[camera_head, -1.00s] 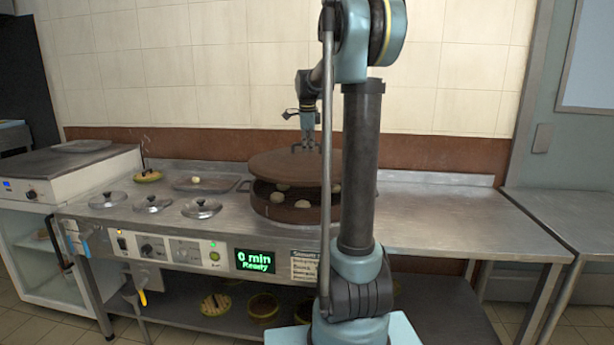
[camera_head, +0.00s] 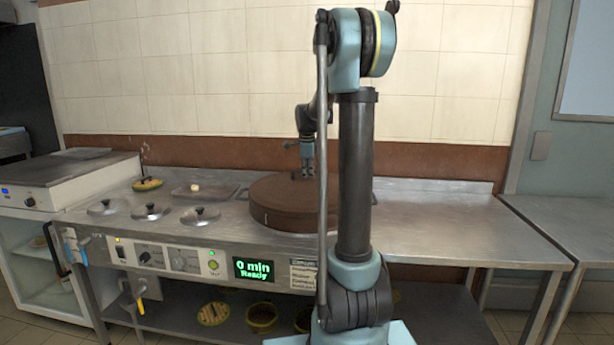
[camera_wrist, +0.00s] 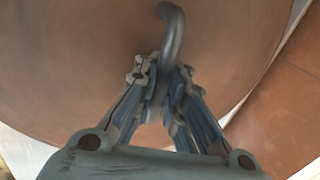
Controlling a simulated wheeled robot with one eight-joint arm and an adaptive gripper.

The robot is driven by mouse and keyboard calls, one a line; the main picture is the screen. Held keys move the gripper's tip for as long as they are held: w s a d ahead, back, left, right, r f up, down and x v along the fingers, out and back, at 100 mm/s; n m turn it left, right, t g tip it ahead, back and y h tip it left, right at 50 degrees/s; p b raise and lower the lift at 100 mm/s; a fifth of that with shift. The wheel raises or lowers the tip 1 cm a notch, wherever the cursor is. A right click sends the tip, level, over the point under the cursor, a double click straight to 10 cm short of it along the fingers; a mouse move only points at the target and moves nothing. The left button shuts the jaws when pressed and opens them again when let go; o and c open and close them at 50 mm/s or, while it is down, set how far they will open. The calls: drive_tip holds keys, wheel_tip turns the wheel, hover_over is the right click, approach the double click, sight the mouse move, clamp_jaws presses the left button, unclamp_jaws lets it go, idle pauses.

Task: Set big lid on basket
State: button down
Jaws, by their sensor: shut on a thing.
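The big lid (camera_head: 279,187) is a wide brown disc. It lies level over the round brown basket (camera_head: 273,217) on the counter, with no gap visible between them in the head view. The buns inside the basket are hidden. My gripper (camera_head: 307,174) is above the lid, partly behind my arm. In the wrist view my gripper (camera_wrist: 160,75) is shut on the curved grey handle of the lid (camera_wrist: 70,50), and the lid's brown top fills most of that view.
Three small metal lids (camera_head: 151,212) lie on the counter left of the basket. A tray (camera_head: 208,189) with a pale bun is behind them. A patterned small basket (camera_head: 147,184) stands at back left. The steel counter (camera_head: 430,220) to the right is clear.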

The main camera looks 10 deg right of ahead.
sight(307, 183)
drive_tip(key=c, duration=1.7)
unclamp_jaws()
drive_tip(key=shift+o, duration=0.2)
drive_tip(key=d+v, duration=0.1)
drive_tip(key=v, duration=1.1)
drive_tip(key=s+f+n, duration=0.4)
drive_tip(key=s+n, duration=0.1)
drive_tip(key=s, duration=0.6)
drive_tip(key=s+f+n, duration=0.4)
drive_tip(key=s+n, duration=0.1)
drive_tip(key=s, duration=0.5)
drive_tip(key=s+a+f+n, duration=0.1)
drive_tip(key=s+f+n, duration=1)
drive_tip(key=s+f, duration=0.6)
drive_tip(key=s, duration=0.3)
drive_tip(key=shift+g+y, duration=0.4)
